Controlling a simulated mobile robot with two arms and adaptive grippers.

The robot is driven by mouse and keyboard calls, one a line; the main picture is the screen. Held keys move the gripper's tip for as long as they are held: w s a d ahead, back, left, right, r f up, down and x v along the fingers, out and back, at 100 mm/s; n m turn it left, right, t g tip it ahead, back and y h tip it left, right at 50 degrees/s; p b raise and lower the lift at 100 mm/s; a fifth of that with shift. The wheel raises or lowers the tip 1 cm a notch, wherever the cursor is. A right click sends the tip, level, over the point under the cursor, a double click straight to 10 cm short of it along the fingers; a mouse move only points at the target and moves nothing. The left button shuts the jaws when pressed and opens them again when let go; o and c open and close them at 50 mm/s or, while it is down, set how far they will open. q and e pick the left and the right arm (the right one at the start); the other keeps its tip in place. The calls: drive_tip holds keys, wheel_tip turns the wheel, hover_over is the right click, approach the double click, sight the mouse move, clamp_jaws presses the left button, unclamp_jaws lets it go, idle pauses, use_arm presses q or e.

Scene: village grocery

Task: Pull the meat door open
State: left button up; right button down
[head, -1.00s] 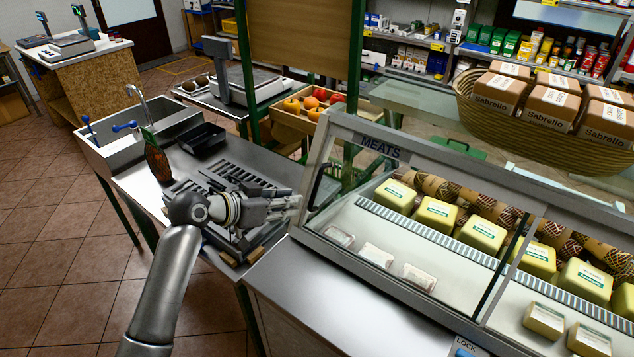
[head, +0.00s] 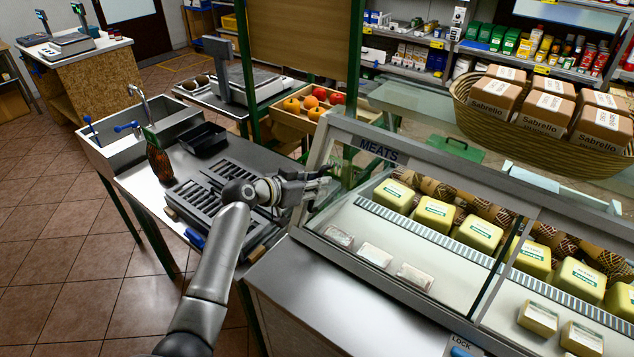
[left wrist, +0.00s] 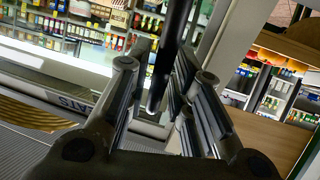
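The glass display case (head: 420,235) carries a MEATS sign (head: 378,151) at its upper left. The meat door is the glass panel at the case's left part and looks shut. Its dark upright handle is mostly hidden by my gripper in the head view; in the left wrist view a black bar (left wrist: 165,62), apparently this handle, stands between the fingers. My left gripper (head: 318,186) is at the case's left end. Its fingers (left wrist: 162,105) are apart on both sides of the bar, with room around it. My right gripper is not in view.
A steel counter with a slotted dark rack (head: 212,187), a brown bottle (head: 159,160) and a sink (head: 130,140) lies left of the case. A wicker basket of boxes (head: 548,130) stands above the case at right. A bare steel top (head: 345,300) lies in front.

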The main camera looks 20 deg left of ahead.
use_arm(q)
drive_tip(key=shift+w+d, duration=0.1)
drive_tip(key=shift+c, duration=0.5)
clamp_jaws()
